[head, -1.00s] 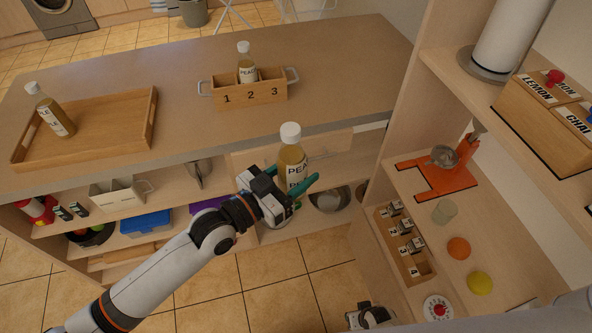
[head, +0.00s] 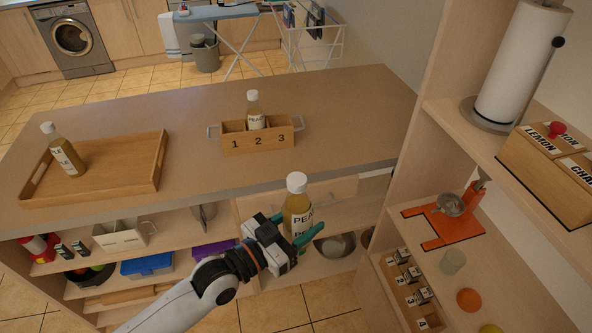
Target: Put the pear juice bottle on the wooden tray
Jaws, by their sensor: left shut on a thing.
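My left gripper (head: 289,240) is shut on a bottle (head: 297,212) of yellow-brown juice with a white cap. Its label shows "PEA"; the rest is too small or hidden, so I cannot tell pear from peach. The bottle is upright, in front of the counter's near edge. The wooden tray (head: 118,190) lies on the counter at the left. Another juice bottle (head: 64,152) stands in its left part, its label ending in "LE". A third bottle (head: 254,112), label also starting "PEA", stands in compartment 2 of the numbered wooden crate (head: 259,144). My right gripper is out of view.
The counter (head: 200,115) is clear between tray and crate and to the right of the crate. A tall shelf unit (head: 410,165) rises at the right. Lower shelves under the counter hold a blue box (head: 147,265) and other items.

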